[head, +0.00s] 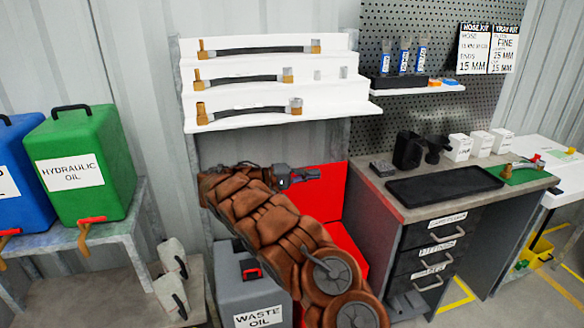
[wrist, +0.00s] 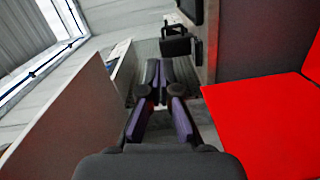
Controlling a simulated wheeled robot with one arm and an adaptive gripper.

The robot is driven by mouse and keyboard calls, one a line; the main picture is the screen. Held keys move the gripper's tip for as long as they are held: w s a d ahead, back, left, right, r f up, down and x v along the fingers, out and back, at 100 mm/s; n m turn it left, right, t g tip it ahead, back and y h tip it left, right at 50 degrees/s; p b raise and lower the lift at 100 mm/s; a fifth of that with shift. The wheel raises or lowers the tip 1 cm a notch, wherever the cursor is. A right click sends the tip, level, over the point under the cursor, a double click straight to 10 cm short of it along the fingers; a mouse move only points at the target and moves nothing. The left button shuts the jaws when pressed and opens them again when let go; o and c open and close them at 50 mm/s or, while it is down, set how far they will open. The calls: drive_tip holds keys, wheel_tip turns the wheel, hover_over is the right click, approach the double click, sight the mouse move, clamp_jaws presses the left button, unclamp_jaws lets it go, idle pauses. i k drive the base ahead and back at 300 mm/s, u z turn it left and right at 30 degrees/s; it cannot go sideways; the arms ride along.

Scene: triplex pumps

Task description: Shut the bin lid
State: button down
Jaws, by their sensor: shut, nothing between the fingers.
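The red bin (head: 350,254) stands on the floor left of the drawer bench, mostly hidden behind my arm. A red panel that looks like its lid (head: 326,196) stands raised above it against the back. Red panels of the bin also fill the right of the wrist view (wrist: 265,125), meeting at an angle; I cannot tell there which is lid and which is body. My gripper (head: 317,174) is shut and empty. In the head view it overlaps the upper part of the lid; contact cannot be told. In the wrist view the fingers (wrist: 159,85) point away, left of the red panels.
A grey waste oil container (head: 256,290) stands left of the bin. The bench (head: 405,208) with drawers and a black tray (head: 443,185) is on the right. White shelves (head: 270,85) with hoses hang above. A green oil container (head: 80,165) stands on the left.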

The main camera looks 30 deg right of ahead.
sight(322, 200)
drive_tip(key=i, duration=1)
